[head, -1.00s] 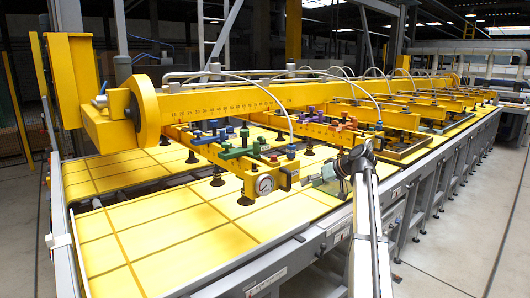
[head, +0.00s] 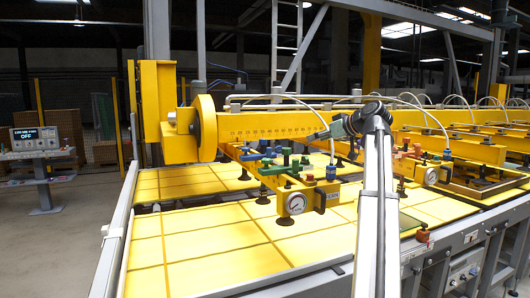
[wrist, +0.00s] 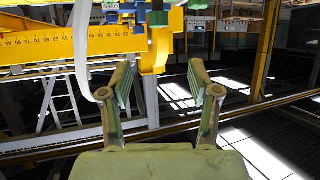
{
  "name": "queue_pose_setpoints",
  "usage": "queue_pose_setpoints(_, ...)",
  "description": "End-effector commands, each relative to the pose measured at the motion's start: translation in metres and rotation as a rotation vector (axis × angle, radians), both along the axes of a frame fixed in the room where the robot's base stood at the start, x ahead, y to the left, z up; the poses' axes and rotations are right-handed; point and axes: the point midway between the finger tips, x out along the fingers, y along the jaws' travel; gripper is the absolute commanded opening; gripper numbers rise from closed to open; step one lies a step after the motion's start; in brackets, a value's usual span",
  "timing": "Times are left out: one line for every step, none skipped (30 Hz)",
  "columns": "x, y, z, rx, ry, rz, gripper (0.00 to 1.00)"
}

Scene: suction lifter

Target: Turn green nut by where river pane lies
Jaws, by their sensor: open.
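A green nut with a cross-shaped handle (head: 291,165) sits on the nearest yellow arm of the suction lifter (head: 262,122), near blue and red ones. A green part (wrist: 158,18) shows at the top of the wrist view; I cannot tell which nut it belongs to. My gripper (head: 338,127) is raised in front of the lifter's ruled beam, to the right of and above the green nut in the picture. In the wrist view its fingers (wrist: 163,76) are spread apart with nothing between them. I cannot make out which pane is the river pane.
White hoses (head: 302,101) loop over the beam. A round gauge (head: 295,203) is at the near arm's end. Yellow panels (head: 205,255) cover the table below. A framed pane (head: 468,194) lies at right. A screen reading OFF (head: 36,138) stands far left, with open floor around it.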

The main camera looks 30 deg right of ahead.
Motion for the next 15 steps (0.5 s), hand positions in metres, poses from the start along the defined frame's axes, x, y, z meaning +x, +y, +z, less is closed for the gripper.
queue_pose_setpoints(0.002,0.0,0.0,-0.006,-0.002,0.003,0.62)
queue_pose_setpoints(0.004,0.0,-0.001,-0.008,-0.001,0.003,0.62)
queue_pose_setpoints(0.008,0.001,-0.002,-0.008,-0.001,0.004,0.62)
queue_pose_setpoints(0.011,0.001,-0.003,-0.008,-0.001,0.004,0.62)
queue_pose_setpoints(0.014,0.002,-0.005,-0.008,-0.001,0.004,0.62)
queue_pose_setpoints(0.02,0.003,-0.007,-0.007,-0.001,0.004,0.62)
queue_pose_setpoints(0.024,0.003,-0.009,-0.007,-0.001,0.005,0.62)
queue_pose_setpoints(0.029,0.004,-0.011,-0.006,0.0,0.006,0.62)
queue_pose_setpoints(0.035,0.005,-0.013,-0.006,0.0,0.006,0.62)
queue_pose_setpoints(0.041,0.005,-0.015,-0.007,-0.001,0.005,0.62)
queue_pose_setpoints(0.046,0.006,-0.017,-0.007,0.0,0.005,0.62)
queue_pose_setpoints(0.054,0.007,-0.02,-0.006,0.001,0.006,0.62)
queue_pose_setpoints(0.059,0.008,-0.023,-0.006,0.001,0.006,0.62)
queue_pose_setpoints(0.065,0.008,-0.025,-0.006,0.0,0.005,0.62)
queue_pose_setpoints(0.072,0.009,-0.027,-0.007,0.0,0.005,0.62)
